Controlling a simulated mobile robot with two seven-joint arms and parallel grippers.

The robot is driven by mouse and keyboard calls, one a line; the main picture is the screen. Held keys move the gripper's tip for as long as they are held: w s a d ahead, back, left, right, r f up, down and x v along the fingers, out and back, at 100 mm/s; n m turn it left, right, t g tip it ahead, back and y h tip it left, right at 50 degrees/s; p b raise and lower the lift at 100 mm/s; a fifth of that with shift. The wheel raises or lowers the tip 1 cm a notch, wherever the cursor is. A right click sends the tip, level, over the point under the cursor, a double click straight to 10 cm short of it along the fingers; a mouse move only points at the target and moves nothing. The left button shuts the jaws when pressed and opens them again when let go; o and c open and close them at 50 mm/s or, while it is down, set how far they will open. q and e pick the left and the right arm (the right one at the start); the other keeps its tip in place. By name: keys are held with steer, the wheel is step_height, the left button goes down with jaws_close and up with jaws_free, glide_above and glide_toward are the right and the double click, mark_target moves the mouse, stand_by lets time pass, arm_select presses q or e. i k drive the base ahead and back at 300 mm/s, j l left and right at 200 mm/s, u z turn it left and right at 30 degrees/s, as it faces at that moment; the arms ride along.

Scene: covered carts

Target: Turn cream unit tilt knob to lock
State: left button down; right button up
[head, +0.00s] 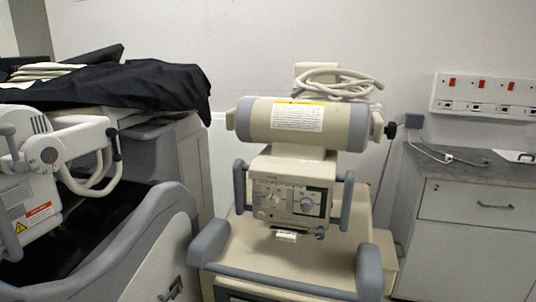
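The cream unit (300,170) stands in the middle of the head view, a horizontal grey and cream cylinder (255,122) above a boxy control head. A dark knob (391,130) sticks out at the right end of the cylinder; it looks like the tilt knob. I cannot read any lock mark or its turn position. The control panel (290,203) below carries dials, one of them round and dark-rimmed (307,204) on the right. Neither of my grippers is in view, and nothing touches the unit.
Grey bars flank the control head, and a coiled cable (335,83) lies on top. A grey bumper rail (290,283) fronts the cart. At left stands a white unit (30,190) and a black cover (130,85). At right is a drawer cabinet (470,240).

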mark_target(390, 130)
steer(key=l, duration=1.1)
steer(key=l+u, duration=0.15)
steer(key=l, duration=0.3)
steer(key=k+l+u, duration=0.15)
steer(key=l, duration=0.3)
steer(key=k+l+u, duration=0.15)
steer(key=l, duration=0.3)
